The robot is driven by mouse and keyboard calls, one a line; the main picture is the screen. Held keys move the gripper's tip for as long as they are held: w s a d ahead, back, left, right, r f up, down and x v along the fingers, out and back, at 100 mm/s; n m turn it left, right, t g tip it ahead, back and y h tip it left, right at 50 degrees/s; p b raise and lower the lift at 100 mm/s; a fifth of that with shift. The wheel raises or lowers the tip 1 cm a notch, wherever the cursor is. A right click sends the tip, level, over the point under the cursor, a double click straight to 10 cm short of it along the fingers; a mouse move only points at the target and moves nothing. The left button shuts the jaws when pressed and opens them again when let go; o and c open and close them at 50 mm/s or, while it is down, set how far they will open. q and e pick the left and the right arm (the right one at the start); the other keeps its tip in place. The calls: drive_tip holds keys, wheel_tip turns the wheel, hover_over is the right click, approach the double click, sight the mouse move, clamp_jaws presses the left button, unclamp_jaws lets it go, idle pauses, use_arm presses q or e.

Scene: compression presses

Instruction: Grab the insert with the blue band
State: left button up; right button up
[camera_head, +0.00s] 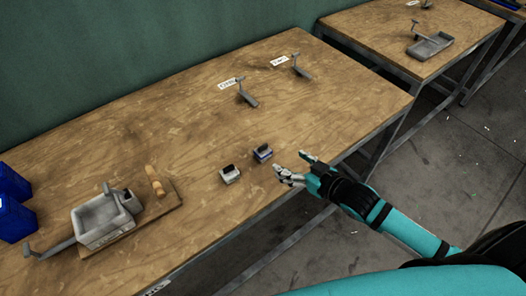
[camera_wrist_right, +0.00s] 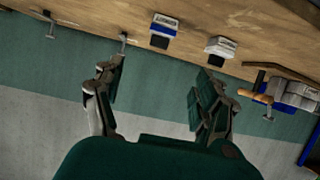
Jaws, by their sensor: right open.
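The insert with the blue band (camera_head: 263,154) is a small grey block with a dark top, standing on the wooden table near its front edge. It also shows in the right wrist view (camera_wrist_right: 164,26), at the top centre. A similar insert with a pale band (camera_head: 231,176) stands to its left, and shows to its right in the right wrist view (camera_wrist_right: 220,47). My right gripper (camera_head: 293,164) is open and empty, just to the right of the blue-banded insert and apart from it. The fingers (camera_wrist_right: 158,76) are spread in the right wrist view. My left gripper is not in view.
A grey press tray (camera_head: 92,222) on a wooden board with a tan handle (camera_head: 155,181) stands at the left, near blue bins (camera_head: 14,204). Two grey levers (camera_head: 247,95) (camera_head: 300,68) with white labels stand at the back. The table between is clear.

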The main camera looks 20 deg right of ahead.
drive_tip(key=p, duration=0.1)
approach(264, 147)
drive_tip(key=x, duration=0.5)
drive_tip(key=shift+w+a, duration=0.1)
drive_tip(key=shift+a, duration=0.05)
drive_tip(key=shift+w+a+f+p, duration=0.15)
drive_tip(key=shift+w+p, duration=0.15)
drive_tip(key=shift+w, duration=0.1)
drive_tip(key=shift+p+x, duration=0.45)
drive_tip(key=shift+x, duration=1.85)
drive_tip(key=shift+s+f, duration=0.1)
drive_tip(key=c, duration=1.4)
